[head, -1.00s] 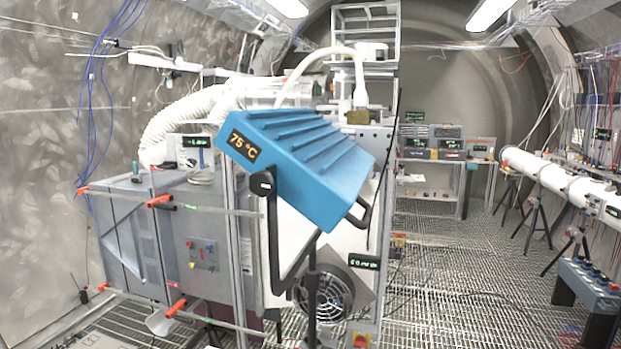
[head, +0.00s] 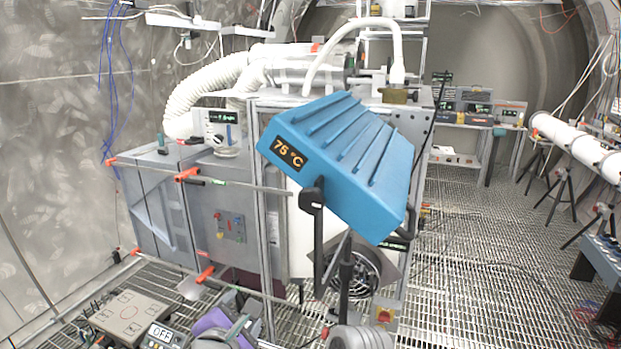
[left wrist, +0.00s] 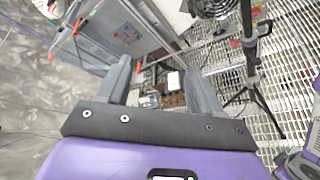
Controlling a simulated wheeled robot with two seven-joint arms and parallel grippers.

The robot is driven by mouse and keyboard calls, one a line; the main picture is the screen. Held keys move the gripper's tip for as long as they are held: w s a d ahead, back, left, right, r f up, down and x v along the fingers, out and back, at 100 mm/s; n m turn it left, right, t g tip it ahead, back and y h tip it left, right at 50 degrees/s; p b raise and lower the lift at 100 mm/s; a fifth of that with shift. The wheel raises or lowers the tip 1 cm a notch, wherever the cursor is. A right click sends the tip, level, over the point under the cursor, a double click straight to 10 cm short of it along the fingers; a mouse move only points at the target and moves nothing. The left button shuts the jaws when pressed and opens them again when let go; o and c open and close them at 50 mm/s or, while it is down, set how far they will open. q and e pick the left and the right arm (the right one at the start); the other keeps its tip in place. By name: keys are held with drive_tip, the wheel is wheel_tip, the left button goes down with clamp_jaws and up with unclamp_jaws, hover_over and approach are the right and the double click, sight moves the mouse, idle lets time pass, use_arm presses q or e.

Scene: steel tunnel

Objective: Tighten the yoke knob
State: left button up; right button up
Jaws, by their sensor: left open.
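A blue ribbed lamp head (head: 342,165) with an orange "75 °C" display hangs tilted in a black U-shaped yoke (head: 318,250) on a stand. The black yoke knob (head: 312,199) is at the left pivot, on the lamp's lower left side. In the left wrist view my left gripper (left wrist: 158,66) is open, with nothing between its fingers. Part of my purple left arm shows low in the head view, below and left of the knob and well apart from it. The lamp's stand (left wrist: 249,60) is right of the fingers in the wrist view. My right gripper does not show.
A grey cabinet (head: 165,195) with orange-clamped rails stands behind left of the lamp. A round fan (head: 368,272) is behind the stand. A control box reading "OFF" (head: 128,312) lies at the lower left. The grated floor (head: 480,280) on the right is mostly clear.

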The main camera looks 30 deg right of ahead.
use_arm(q)
drive_tip(key=s+d+r+n+h+p, duration=0.15)
drive_tip(key=s+r, duration=0.25)
drive_tip(key=r, duration=0.4)
drive_tip(key=s+d+r+n+h, duration=0.2)
drive_tip(key=s+r, duration=0.3)
drive_tip(key=r, duration=0.4)
drive_tip(key=n+h, duration=0.2)
drive_tip(key=h, duration=0.1)
approach(309, 207)
drive_tip(key=x, duration=0.3)
drive_tip(key=p+x, duration=0.1)
drive_tip(key=x, duration=0.6)
drive_tip(key=shift+w+d, duration=0.1)
drive_tip(key=c, duration=1)
